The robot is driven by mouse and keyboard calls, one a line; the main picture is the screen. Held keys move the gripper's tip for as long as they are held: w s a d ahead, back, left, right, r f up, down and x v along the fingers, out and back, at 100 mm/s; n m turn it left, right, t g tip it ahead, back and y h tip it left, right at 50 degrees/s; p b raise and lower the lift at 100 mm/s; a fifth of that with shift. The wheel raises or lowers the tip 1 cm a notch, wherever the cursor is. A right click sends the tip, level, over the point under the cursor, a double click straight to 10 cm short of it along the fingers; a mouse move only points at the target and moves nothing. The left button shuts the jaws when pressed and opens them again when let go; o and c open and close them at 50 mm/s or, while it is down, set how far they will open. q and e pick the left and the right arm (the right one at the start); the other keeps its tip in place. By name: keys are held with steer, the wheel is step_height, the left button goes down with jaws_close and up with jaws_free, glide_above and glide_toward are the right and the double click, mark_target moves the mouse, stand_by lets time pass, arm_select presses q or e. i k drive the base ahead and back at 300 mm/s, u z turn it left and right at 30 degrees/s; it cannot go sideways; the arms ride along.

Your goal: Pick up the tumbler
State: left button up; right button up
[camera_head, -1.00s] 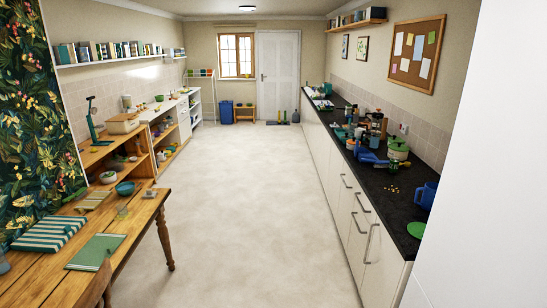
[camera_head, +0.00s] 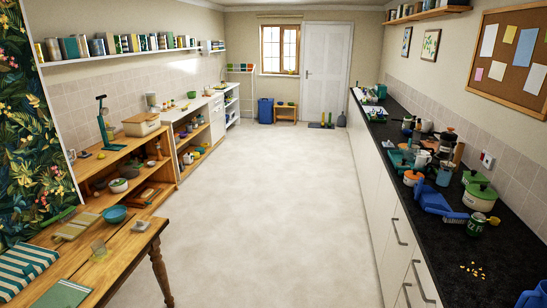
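A clear, slightly amber glass that looks like the tumbler (camera_head: 99,250) stands upright on the wooden table (camera_head: 128,250) at the lower left. It is near a teal bowl (camera_head: 115,214) and a wooden board (camera_head: 77,226). Neither of my grippers is in view.
A green mat (camera_head: 62,294) and a striped teal cloth (camera_head: 22,268) lie on the table near the glass. A small block (camera_head: 141,225) sits at its far right corner. Open floor (camera_head: 260,200) runs down the middle. A dark counter (camera_head: 500,235) with crowded kitchenware lines the right.

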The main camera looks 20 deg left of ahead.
mark_target(99, 249)
steer(key=u, duration=0.2)
steer(key=i, duration=1.7)
steer(key=u, duration=1.15)
steer(key=i, duration=0.9)
steer(key=u, duration=1.85)
steer(key=i, duration=0.9)
steer(key=u, duration=0.5)
